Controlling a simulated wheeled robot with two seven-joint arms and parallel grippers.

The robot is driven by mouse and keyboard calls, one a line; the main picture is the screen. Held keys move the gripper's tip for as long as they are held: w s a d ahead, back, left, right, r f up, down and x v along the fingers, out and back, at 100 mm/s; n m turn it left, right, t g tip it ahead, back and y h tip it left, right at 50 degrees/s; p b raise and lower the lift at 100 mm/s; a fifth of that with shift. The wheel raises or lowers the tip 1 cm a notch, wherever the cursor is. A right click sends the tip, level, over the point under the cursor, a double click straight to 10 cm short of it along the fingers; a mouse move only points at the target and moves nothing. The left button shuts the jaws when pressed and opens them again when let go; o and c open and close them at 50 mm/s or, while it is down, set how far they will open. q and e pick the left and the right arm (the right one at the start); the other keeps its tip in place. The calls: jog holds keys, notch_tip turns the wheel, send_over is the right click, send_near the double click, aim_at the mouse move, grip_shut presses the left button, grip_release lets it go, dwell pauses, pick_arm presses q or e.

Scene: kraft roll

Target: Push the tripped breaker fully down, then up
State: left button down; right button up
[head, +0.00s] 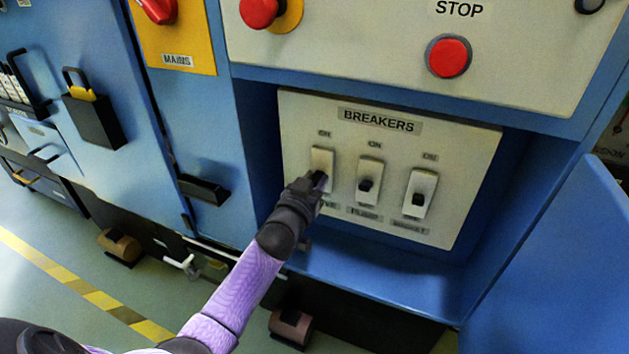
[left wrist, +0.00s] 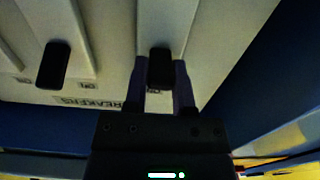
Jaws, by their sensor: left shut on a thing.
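The breaker panel (head: 460,150) is a pale plate marked BREAKERS with three white breakers in a row. My left gripper (head: 318,182) is at the left breaker (head: 322,158), shut on its dark toggle (left wrist: 160,67), which shows between the two fingers in the left wrist view. In the head view the gripper mostly hides that toggle. The middle breaker (head: 370,168) has its black toggle about halfway along its slot. The right breaker (head: 422,182) has its toggle lower down. My right gripper is not in view.
The panel sits in a recess of the blue cabinet, with a ledge (head: 370,285) below. A blue door (head: 560,260) stands open at the right. Above are a red stop button (head: 449,56) and another red knob (head: 258,12). A black handle (head: 203,190) juts out at left.

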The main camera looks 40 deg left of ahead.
pick_arm(q)
notch_tip(320, 180, down, 2)
jog(key=t+y+b, duration=0.1)
jog(key=t+b, duration=0.4)
jog(key=b, duration=0.4)
jog(key=shift+w+b, duration=0.15)
jog(key=shift+b, duration=0.15)
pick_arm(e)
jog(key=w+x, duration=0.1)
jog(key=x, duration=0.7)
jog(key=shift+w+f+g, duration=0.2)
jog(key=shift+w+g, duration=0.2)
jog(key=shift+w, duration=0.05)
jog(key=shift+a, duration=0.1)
pick_arm(q)
jog(key=shift+c, duration=2.2)
grip_release()
jog(key=p+v, duration=0.3)
jog(key=v, duration=0.7)
jog(key=shift+p, duration=0.4)
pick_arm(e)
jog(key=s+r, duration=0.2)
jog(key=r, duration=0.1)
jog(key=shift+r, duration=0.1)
